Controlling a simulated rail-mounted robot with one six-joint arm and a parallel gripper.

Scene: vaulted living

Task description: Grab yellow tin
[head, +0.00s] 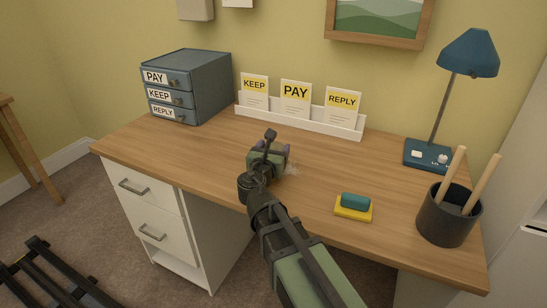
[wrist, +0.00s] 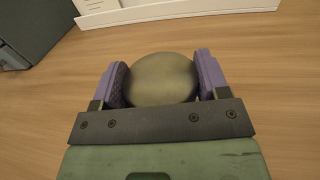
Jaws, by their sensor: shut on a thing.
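My gripper (head: 271,152) is over the middle of the wooden desk (head: 200,150). In the wrist view its two purple pads (wrist: 162,78) press on opposite sides of a round, dull olive thing (wrist: 160,80) with a smooth, rounded top. It looks like a tin, but its colour is more olive-grey than bright yellow. In the head view my gripper and arm hide most of it. I cannot tell whether it touches the desk. No other tin shows in either view.
A blue-grey drawer unit (head: 210,85) stands back left, a white card rack (head: 300,121) at the back. A teal-and-yellow sponge-like block (head: 354,206), a dark cup (head: 445,222) with two wooden sticks and a blue lamp (head: 468,55) are right. The desk's left front is clear.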

